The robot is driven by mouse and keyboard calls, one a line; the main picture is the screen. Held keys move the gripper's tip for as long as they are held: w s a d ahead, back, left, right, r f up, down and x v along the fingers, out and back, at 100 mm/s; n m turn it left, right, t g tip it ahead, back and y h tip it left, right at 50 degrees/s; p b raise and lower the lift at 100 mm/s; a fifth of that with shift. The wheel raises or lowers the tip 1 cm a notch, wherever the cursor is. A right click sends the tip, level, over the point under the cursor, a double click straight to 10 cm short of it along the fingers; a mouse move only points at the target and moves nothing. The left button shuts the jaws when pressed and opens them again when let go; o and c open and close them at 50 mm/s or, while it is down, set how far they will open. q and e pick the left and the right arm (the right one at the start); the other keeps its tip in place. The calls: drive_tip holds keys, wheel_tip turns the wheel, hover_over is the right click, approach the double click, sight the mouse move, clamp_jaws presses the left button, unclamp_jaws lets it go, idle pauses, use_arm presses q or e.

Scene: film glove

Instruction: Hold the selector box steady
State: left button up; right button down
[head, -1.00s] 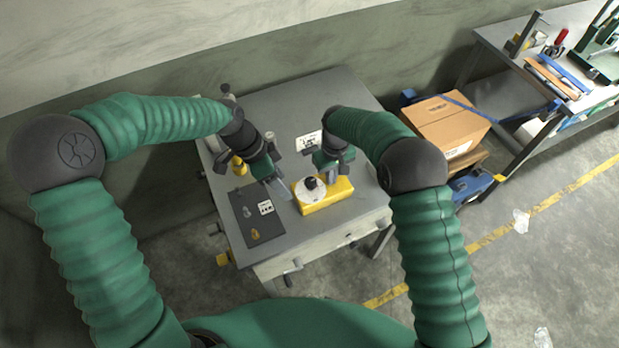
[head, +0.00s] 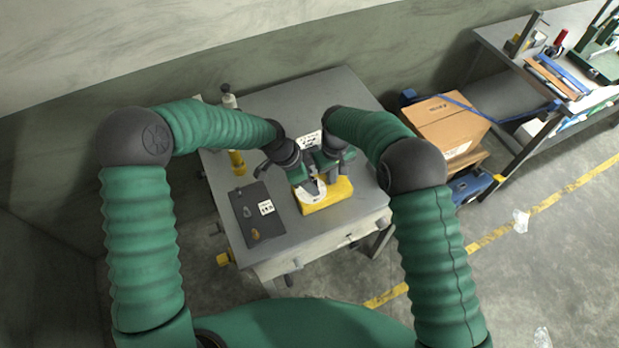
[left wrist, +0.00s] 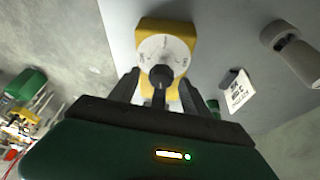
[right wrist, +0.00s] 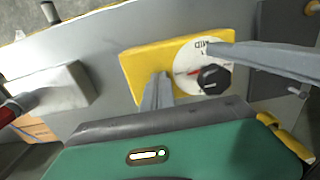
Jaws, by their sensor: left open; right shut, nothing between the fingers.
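The yellow selector box (head: 335,193) sits on the grey table, with a white dial on its top. The dial (left wrist: 178,47) and its black knob (left wrist: 160,76) show in the left wrist view. My left gripper (head: 313,187) is open over the dial, and the knob shows between its fingers. My right gripper (right wrist: 157,88) is shut and empty, its fingertips at the yellow top beside the dial. I cannot tell whether they press on it. In the right wrist view a grey finger (right wrist: 262,55) of my left gripper reaches over the dial near the knob (right wrist: 214,79).
A dark panel (head: 250,205) with a white label lies left of the box. A yellow-based bottle (head: 237,163) stands at the table's left, and a white printed card (head: 309,140) is behind the box. A cardboard box (head: 445,125) is beyond the table's right side.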

use_arm(q)
clamp_jaws()
drive_tip(key=shift+s+d+n+t+y, duration=0.1)
drive_tip(key=shift+n+t+y, duration=0.3)
drive_tip(key=shift+n, duration=1.2)
unclamp_jaws()
drive_tip(key=v, duration=1.2)
drive_tip(key=shift+a, duration=0.2)
drive_tip(key=shift+s+f, duration=0.1)
